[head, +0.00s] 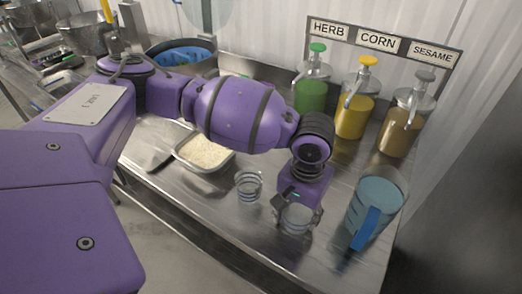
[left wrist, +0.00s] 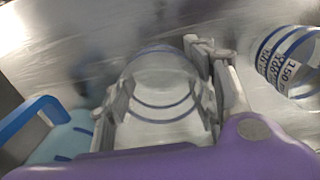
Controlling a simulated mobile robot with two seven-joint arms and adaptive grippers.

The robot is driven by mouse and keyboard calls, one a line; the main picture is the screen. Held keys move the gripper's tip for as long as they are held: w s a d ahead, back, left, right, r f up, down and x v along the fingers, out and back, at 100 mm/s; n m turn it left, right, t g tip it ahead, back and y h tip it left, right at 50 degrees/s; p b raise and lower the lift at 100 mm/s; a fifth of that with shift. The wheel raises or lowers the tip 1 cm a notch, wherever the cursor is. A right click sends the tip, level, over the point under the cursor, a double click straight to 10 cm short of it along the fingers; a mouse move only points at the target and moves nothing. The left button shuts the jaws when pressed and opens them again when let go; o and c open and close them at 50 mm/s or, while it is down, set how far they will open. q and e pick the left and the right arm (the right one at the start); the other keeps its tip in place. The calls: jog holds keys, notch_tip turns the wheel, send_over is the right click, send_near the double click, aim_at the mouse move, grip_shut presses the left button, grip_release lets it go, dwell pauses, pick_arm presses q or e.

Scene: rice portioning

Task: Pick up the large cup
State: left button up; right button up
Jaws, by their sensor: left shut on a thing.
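A clear cup with blue rings (head: 296,219) is between the fingers of my left gripper (head: 297,208), near the front of the steel table. In the left wrist view the fingers of the left gripper (left wrist: 165,105) are shut on both sides of this clear cup (left wrist: 160,80). I cannot tell whether its base touches the table. A second clear cup (head: 249,185) stands upright to the left of the gripper. It also shows at the right of the left wrist view (left wrist: 288,60), with blue rings and printed marks. My right gripper is not in view.
A blue jug (head: 378,196) with a blue handle stands close to the right of the gripper. A tray of rice (head: 227,167) lies at left. Herb (head: 312,95), corn (head: 354,115) and sesame (head: 400,130) pump bottles stand behind. Bare table (head: 260,225) lies in front.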

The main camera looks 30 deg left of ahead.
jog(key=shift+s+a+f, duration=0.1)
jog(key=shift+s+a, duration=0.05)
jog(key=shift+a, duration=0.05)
pick_arm(q)
jog(key=shift+w+r, duration=0.1)
jog(key=shift+r, duration=0.45)
notch_tip(320, 180, up, 3)
jog(key=shift+d+f, duration=0.1)
jog(key=shift+f, duration=0.1)
jog(key=s+d+r+p, duration=0.3)
jog(key=s+d+r, duration=0.3)
jog(key=s+r, duration=0.5)
jog(key=w+a+f, duration=0.3)
jog(key=w+a, duration=0.6)
jog(key=a, duration=0.1)
jog(key=shift+a, duration=0.3)
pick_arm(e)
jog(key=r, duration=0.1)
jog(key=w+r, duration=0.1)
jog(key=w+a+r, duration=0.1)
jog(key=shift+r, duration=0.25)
